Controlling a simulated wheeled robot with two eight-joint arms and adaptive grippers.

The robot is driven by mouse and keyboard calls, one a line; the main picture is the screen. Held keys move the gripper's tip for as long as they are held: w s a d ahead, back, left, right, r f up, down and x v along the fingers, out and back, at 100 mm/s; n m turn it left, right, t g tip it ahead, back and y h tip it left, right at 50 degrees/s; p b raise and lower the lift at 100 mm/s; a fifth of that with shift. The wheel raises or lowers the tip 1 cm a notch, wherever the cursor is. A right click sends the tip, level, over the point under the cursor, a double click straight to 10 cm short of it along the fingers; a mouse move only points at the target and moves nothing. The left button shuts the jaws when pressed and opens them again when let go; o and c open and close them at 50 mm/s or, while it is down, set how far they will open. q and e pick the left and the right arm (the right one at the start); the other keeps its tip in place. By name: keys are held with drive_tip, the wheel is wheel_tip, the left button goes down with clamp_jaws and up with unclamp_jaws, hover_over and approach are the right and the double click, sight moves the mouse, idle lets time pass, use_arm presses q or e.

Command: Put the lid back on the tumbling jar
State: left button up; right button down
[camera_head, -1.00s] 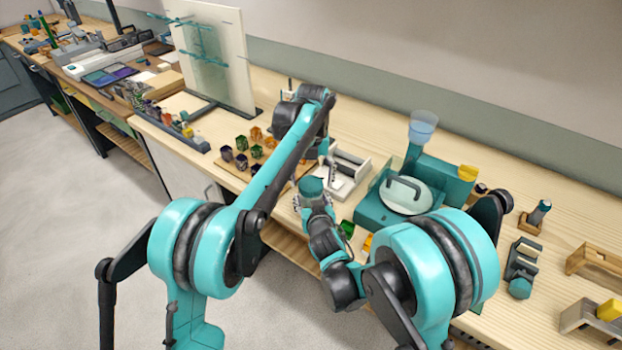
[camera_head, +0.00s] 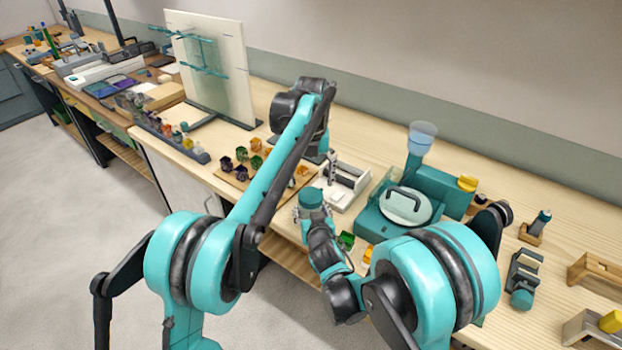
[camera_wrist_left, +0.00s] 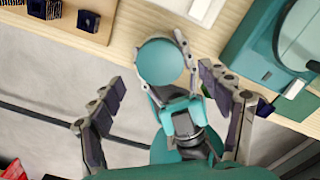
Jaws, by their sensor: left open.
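A teal cylinder with a flat round top, which looks like the tumbling jar (camera_head: 312,197), is held upright by the bench's front edge. It also shows in the left wrist view (camera_wrist_left: 160,62). I cannot tell if its flat top is the lid; no separate lid is clear. My right gripper (camera_head: 299,211) has grey fingers around the cylinder; one shows at its right side in the left wrist view. My left gripper (camera_wrist_left: 168,105) is open and empty, its fingers spread over the cylinder and my right wrist, apart from the cylinder's top.
A teal machine (camera_head: 380,218) with a pale round cover and black handle (camera_head: 405,206) stands right of the grippers. A white fixture (camera_head: 345,186) is behind them. Small coloured cups (camera_head: 242,155) sit on a board at left. A wide pale panel (camera_head: 225,85) rises behind.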

use_arm(q)
drive_tip(key=n, duration=0.5)
drive_tip(key=shift+r+n, duration=0.2)
drive_tip(key=shift+n, duration=0.1)
drive_tip(key=n, duration=0.4)
drive_tip(key=shift+r+n, duration=0.25)
drive_tip(key=shift+n, duration=0.15)
drive_tip(key=n, duration=0.4)
drive_tip(key=shift+r+n, duration=0.15)
drive_tip(key=shift+n, duration=0.15)
drive_tip(key=n, duration=0.5)
drive_tip(key=shift+r, duration=0.25)
drive_tip(key=n, duration=0.5)
drive_tip(key=shift+s+r, duration=0.1)
drive_tip(key=shift+r, duration=0.1)
drive_tip(key=n, duration=0.4)
drive_tip(key=shift+r+n, duration=0.15)
drive_tip(key=shift+n, duration=0.15)
drive_tip(key=n, duration=0.4)
drive_tip(key=shift+r, duration=0.2)
drive_tip(key=n, duration=0.4)
drive_tip(key=shift+r, duration=0.15)
